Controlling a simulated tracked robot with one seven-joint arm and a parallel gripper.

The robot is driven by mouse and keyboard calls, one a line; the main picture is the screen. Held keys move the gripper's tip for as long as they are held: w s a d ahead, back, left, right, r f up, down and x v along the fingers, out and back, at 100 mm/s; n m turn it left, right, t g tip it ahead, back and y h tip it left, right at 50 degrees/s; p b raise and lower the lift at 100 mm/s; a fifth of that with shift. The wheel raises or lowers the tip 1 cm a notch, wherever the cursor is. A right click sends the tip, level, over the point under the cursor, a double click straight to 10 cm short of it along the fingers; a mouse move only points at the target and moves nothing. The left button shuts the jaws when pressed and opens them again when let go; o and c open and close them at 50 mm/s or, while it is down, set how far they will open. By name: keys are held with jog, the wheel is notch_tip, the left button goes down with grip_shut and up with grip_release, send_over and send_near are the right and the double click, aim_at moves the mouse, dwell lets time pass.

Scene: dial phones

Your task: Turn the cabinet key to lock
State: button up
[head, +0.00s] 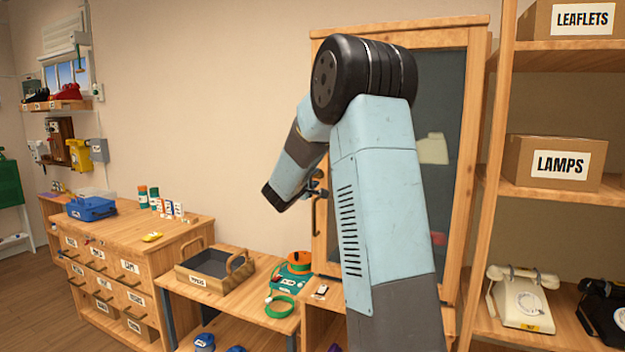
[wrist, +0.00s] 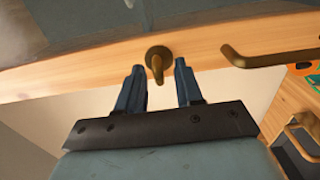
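The cabinet (head: 463,150) is wooden with a dark glass door and stands behind my arm in the head view. In the wrist view, a brass key (wrist: 157,62) sits in a round brass keyhole plate on the wooden door frame (wrist: 90,75). My gripper (wrist: 159,68) is open, its two blue-grey fingers on either side of the key with a visible gap to each. The fingertips are close to the door frame; whether they touch it I cannot tell. In the head view my gripper (head: 318,186) is small and partly hidden by my arm.
A brass door handle (wrist: 265,58) is right of the key in the wrist view. In the head view, a low table with a wooden tray (head: 215,270) and a green cable coil (head: 281,306) stands left of the cabinet. Shelves with a cream phone (head: 522,302) stand right.

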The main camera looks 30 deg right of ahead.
jog(key=shift+c, duration=0.3)
grip_shut()
jog(key=shift+n, duration=0.4)
jog(key=n, duration=1.6)
jog(key=shift+s+f+n, duration=0.1)
jog(key=shift+f+n, duration=0.05)
jog(key=shift+n, duration=0.55)
